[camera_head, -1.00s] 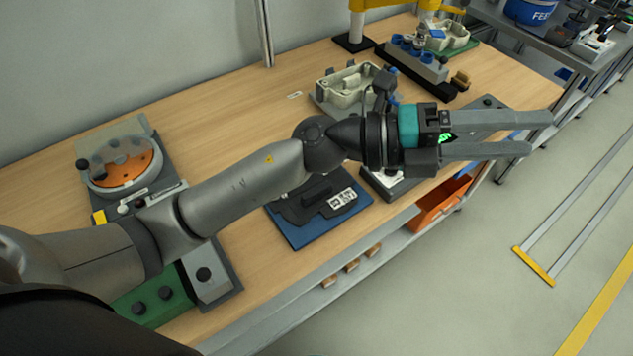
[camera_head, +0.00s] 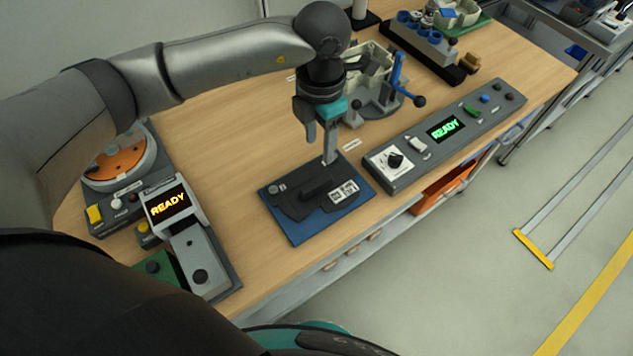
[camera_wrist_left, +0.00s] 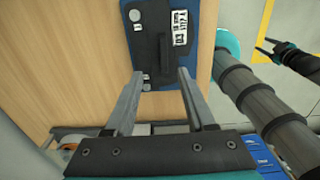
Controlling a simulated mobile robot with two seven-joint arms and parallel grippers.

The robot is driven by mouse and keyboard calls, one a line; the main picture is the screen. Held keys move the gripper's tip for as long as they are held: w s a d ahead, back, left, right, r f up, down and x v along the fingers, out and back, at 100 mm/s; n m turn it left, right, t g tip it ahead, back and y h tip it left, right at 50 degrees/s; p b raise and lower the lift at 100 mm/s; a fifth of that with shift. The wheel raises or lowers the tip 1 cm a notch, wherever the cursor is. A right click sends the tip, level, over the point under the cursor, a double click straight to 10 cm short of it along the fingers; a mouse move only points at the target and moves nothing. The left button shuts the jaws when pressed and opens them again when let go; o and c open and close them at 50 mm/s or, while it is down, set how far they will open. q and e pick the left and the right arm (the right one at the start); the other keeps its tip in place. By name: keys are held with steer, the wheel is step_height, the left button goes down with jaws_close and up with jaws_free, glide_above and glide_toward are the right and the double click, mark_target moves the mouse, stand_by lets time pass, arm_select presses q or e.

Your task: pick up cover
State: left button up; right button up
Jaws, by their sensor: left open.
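The cover (camera_head: 312,197) is a dark grey, flat, odd-shaped part with a raised handle bar and a white printed label. It lies on a blue mat (camera_head: 300,236) near the table's front edge. My left gripper (camera_head: 321,152) points down just above and behind the cover, open and empty. In the left wrist view the cover (camera_wrist_left: 150,45) lies ahead of the two spread fingertips (camera_wrist_left: 160,74), with its handle between their lines; no contact is visible. My right gripper (camera_wrist_left: 264,48) shows at the right of the left wrist view, fingers apart, away from the table.
A control panel (camera_head: 448,141) with a green READY display stands right of the mat. A grey housing (camera_head: 372,75) with a blue lever stands behind. At left are an orange disc station (camera_head: 120,165) and an orange READY display (camera_head: 168,204). Bare wood lies left of the mat.

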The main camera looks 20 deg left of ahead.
arm_select(q)
glide_above(319, 182)
steer(key=f, duration=0.7)
steer(key=shift+w+f, duration=0.2)
steer(key=shift+w, duration=0.1)
steer(key=shift+s+f, duration=0.2)
steer(key=shift+f, duration=1.2)
steer(key=shift+s+f, duration=0.15)
steer(key=shift+f, duration=1.2)
steer(key=shift+a, duration=0.1)
jaws_close()
